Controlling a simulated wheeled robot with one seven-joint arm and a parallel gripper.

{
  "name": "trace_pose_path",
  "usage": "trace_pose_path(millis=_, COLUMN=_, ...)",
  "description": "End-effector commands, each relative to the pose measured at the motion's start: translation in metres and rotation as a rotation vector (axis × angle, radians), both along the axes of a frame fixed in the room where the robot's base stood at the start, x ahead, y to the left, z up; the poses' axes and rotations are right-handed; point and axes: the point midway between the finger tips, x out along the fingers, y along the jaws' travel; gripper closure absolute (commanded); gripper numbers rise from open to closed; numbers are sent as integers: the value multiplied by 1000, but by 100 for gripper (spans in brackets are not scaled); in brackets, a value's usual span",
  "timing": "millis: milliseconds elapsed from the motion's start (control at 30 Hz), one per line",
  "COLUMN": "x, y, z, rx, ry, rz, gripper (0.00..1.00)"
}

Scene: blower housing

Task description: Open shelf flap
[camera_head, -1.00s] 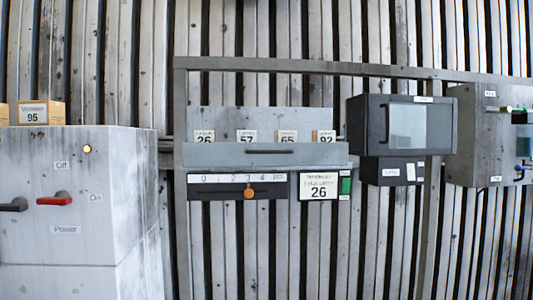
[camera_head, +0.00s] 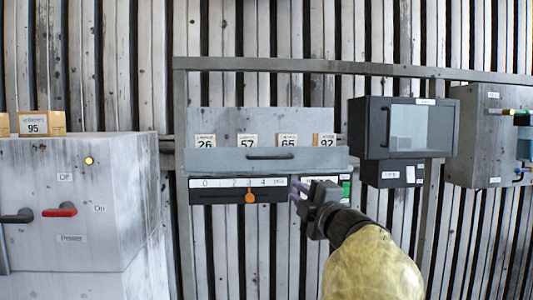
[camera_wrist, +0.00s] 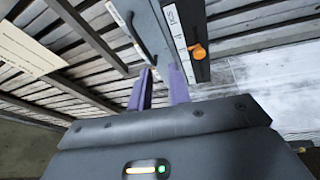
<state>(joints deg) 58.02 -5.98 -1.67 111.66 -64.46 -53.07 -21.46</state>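The grey shelf flap (camera_head: 215,161) is a long front panel with a dark horizontal handle (camera_head: 270,156). It sits below a row of numbered cards, and whether it is fully closed is hard to tell. In the wrist view the flap (camera_wrist: 155,30) runs steeply, with its handle (camera_wrist: 136,36) left of centre, beyond the fingertips. My gripper (camera_head: 298,190), with purple fingers, is below and right of the handle, in front of the label panel. In the wrist view my gripper (camera_wrist: 162,80) shows its fingers apart with nothing held between them. It appears apart from the handle.
Below the flap is a scale with an orange knob (camera_head: 250,197). A black box with a window (camera_head: 420,127) is to the right. A grey cabinet (camera_head: 120,190) with a red lever (camera_head: 60,211) stands left. A metal rail (camera_head: 300,66) runs above.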

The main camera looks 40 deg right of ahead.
Motion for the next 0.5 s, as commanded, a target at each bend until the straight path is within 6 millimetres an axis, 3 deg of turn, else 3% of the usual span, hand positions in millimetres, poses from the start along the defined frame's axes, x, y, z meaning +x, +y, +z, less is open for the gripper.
trace_pose_path(millis=33, x=-12, y=-3, z=16, rx=-70, ry=5, rz=4, gripper=81)
trace_pose_path(millis=133, x=-25, y=-2, z=29, rx=-161, ry=19, rz=25, gripper=81)
trace_pose_path(millis=500, x=-29, y=0, z=32, rx=-193, ry=28, rz=37, gripper=81)
